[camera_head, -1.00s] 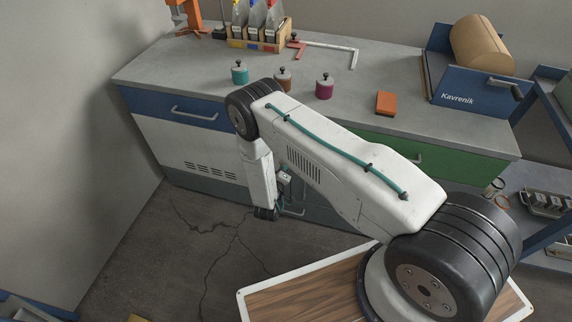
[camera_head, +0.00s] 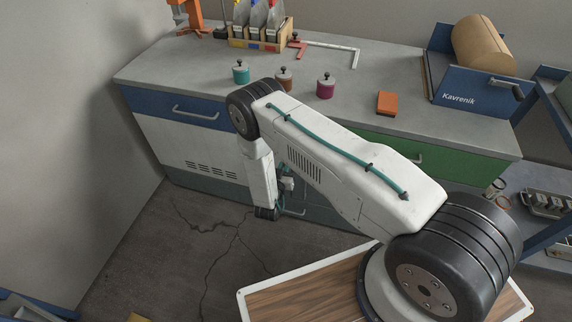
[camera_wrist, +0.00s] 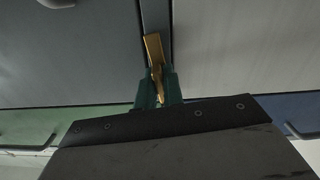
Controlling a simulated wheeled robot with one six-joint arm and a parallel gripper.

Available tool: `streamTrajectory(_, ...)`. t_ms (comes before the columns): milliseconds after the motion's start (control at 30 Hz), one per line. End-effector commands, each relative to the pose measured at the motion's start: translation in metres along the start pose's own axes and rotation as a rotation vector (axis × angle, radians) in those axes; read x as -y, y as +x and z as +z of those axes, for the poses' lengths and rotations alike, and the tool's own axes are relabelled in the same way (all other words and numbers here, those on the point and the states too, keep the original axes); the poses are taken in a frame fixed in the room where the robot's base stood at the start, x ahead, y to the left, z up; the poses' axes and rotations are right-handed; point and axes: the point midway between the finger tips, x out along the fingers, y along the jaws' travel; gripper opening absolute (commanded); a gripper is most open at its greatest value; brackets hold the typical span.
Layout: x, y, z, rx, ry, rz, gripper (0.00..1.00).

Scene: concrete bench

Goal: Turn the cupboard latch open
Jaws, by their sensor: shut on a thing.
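The cupboard latch (camera_wrist: 153,50) is a brass-yellow flat bar in the wrist view. It lies across the dark strip between two grey cupboard panels (camera_wrist: 80,55), nearly lengthwise with the strip and slightly tilted. My gripper (camera_wrist: 158,86) has green fingers, one on each side of the latch's near end, and is shut on it. The far end of the latch sticks out beyond the fingertips. In the head view the latch is hidden behind my arm, and the fingertips cannot be made out there.
The bench (camera_head: 400,65) carries teal (camera_head: 241,73), brown and magenta (camera_head: 325,88) lidded pots, an orange block (camera_head: 387,103) and a blue Kavrenik roll holder (camera_head: 480,95). Blue (camera_head: 160,108) and green (camera_head: 440,160) drawer fronts with bar handles flank my arm.

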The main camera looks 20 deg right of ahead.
Motion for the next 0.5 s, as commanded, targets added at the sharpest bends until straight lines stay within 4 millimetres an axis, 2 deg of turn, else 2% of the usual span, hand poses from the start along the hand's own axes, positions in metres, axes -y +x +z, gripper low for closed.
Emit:
streamTrajectory(233,0.0001,0.0003,-0.0015,-0.004,0.114,0.001,0.0)
streamTrajectory(500,-0.0004,0.0006,-0.0016,-0.004,0.161,0.002,0.0)
